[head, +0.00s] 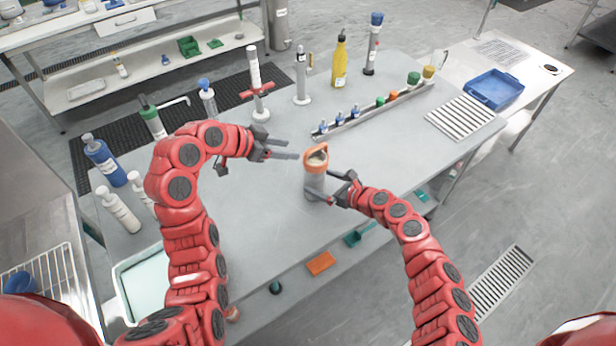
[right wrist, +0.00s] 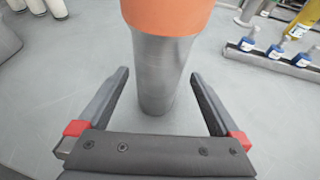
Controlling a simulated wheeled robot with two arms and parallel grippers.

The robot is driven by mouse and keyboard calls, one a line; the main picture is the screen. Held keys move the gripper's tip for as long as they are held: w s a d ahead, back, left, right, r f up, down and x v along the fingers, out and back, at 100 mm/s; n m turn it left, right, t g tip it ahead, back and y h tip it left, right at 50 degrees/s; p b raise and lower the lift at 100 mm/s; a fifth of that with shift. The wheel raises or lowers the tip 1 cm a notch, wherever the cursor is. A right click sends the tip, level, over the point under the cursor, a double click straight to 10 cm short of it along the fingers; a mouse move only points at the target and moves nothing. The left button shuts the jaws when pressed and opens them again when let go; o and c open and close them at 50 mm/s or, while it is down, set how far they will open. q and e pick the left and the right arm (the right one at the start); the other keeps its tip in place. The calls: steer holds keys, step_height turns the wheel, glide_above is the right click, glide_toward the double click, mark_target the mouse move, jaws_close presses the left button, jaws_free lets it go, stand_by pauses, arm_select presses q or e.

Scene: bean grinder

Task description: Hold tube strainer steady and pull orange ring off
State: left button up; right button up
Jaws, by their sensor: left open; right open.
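The tube strainer (head: 316,183) is a grey cylinder standing upright on the grey table, and it also shows in the right wrist view (right wrist: 157,75). The orange ring (head: 316,158) sits around its top; in the right wrist view the ring (right wrist: 168,14) is cut by the upper edge. My right gripper (head: 328,188) is open low on the strainer, its fingers on either side of the tube; in the right wrist view (right wrist: 160,85) gaps show beside both fingers. My left gripper (head: 296,149) is open and empty, to the left of the ring at about its height.
A rail (head: 372,112) with several small capped pieces lies behind the strainer. Behind it stand a yellow bottle (head: 340,65) and several tubes. White bottles and a blue bottle (head: 104,160) stand at the left edge. The table around the strainer is clear.

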mark_target(307, 177)
steer(key=x, duration=0.4)
steer(key=shift+a, duration=0.15)
steer(key=shift+w+f, duration=0.15)
steer(key=shift+w, duration=0.1)
steer(key=shift+w+a+f, duration=0.1)
steer(key=shift+w+a, duration=0.15)
steer(key=shift+a, duration=0.05)
steer(key=shift+w+a+f, duration=0.25)
steer(key=shift+a+f, duration=0.05)
steer(key=shift+a, duration=0.25)
steer(key=shift+c, duration=0.3)
